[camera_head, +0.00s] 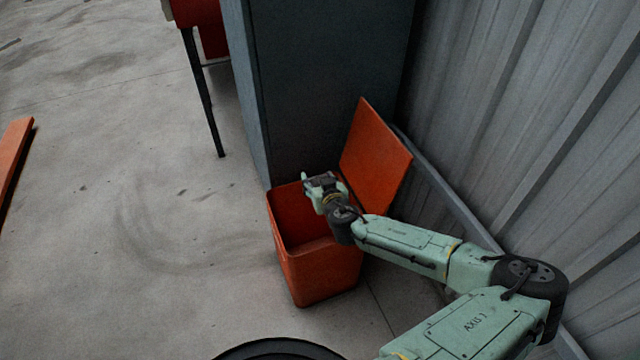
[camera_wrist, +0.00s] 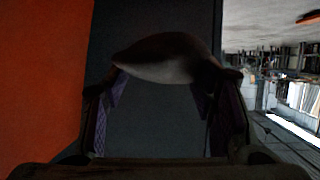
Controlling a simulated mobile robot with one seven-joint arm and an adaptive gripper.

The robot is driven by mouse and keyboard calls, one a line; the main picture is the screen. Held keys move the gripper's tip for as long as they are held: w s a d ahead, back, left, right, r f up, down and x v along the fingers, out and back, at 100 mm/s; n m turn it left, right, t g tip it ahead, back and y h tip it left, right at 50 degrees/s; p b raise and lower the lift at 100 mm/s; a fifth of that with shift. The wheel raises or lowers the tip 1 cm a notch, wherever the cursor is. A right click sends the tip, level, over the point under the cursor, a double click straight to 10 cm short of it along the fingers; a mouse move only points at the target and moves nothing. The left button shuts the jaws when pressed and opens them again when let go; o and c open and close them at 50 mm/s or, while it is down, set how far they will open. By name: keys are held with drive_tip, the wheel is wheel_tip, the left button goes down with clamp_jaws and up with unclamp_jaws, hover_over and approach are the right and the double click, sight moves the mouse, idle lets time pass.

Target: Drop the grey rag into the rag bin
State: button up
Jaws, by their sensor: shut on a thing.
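The rag bin (camera_head: 318,275) is an orange open-topped box on the floor, with its orange lid (camera_head: 376,155) swung up at the back right. My gripper (camera_head: 318,183) is over the bin's opening, toward its back right. In the wrist view my gripper (camera_wrist: 165,78) is shut on the grey rag (camera_wrist: 160,62), a dim rounded bundle between the fingertips. The rag is hard to make out in the head view. The lid also fills the left of the wrist view (camera_wrist: 40,80). My arm hides part of the bin's right side.
A tall dark grey cabinet (camera_head: 315,75) stands right behind the bin. A corrugated metal wall (camera_head: 520,110) runs along the right. An orange piece (camera_head: 14,155) lies at the left edge. The floor left of the bin is clear.

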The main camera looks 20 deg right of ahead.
drive_tip(key=shift+d+f, duration=0.2)
drive_tip(key=shift+f, duration=0.1)
wheel_tip(320, 180, down, 5)
drive_tip(key=b, duration=0.5)
drive_tip(key=shift+f, duration=0.15)
drive_tip(key=o, duration=1.2)
drive_tip(key=shift+s, duration=0.1)
drive_tip(key=v, duration=1.2)
